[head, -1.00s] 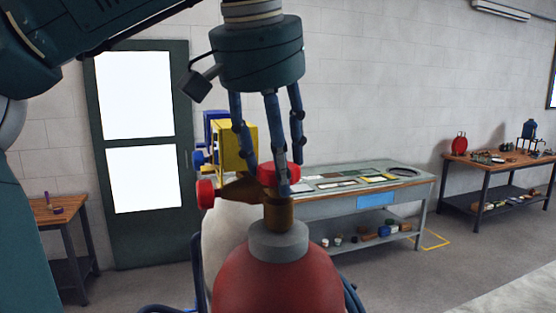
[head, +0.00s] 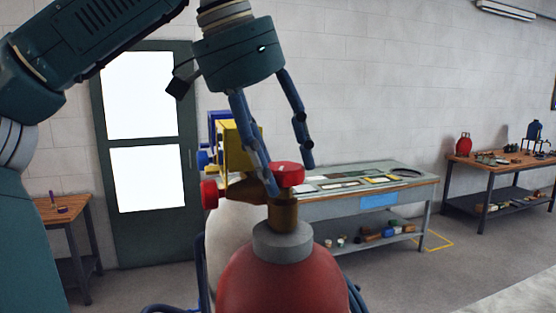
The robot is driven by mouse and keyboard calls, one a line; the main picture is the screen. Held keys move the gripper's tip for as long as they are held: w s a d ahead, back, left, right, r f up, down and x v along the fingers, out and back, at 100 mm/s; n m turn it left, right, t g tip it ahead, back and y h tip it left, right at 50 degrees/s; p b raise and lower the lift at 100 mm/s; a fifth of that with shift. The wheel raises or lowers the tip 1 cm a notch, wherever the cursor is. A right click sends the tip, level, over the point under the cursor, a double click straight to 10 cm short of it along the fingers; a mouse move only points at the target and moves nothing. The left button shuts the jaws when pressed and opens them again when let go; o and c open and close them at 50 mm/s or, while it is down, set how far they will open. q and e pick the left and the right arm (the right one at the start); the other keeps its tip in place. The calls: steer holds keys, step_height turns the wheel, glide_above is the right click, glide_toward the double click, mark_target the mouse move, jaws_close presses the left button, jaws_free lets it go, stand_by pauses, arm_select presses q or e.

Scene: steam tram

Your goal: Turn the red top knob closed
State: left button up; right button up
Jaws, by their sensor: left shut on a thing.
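The red top knob (head: 291,173) sits upright on a brass valve (head: 283,212) above a grey collar and a red rounded tank (head: 282,280). My left gripper (head: 290,180) comes down from above, tilted, with fingers on both sides of the knob, and is shut on it. The fingers on the left cover part of the valve and the knob's left edge. A second red knob (head: 209,194) sticks out at the valve's left side. My right gripper is not in view.
Behind the valve stands a yellow and blue device (head: 237,147). A grey workbench (head: 410,184) with flat panels is behind to the right. A wooden table (head: 478,165) with a red canister is farther right. A dark door (head: 187,220) is behind.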

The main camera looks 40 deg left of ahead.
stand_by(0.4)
arm_select(q)
steer(key=o, duration=1.1)
steer(key=shift+o, duration=0.3)
steer(key=shift+w+d, duration=0.1)
steer(key=v, duration=0.8)
steer(key=shift+r, duration=0.1)
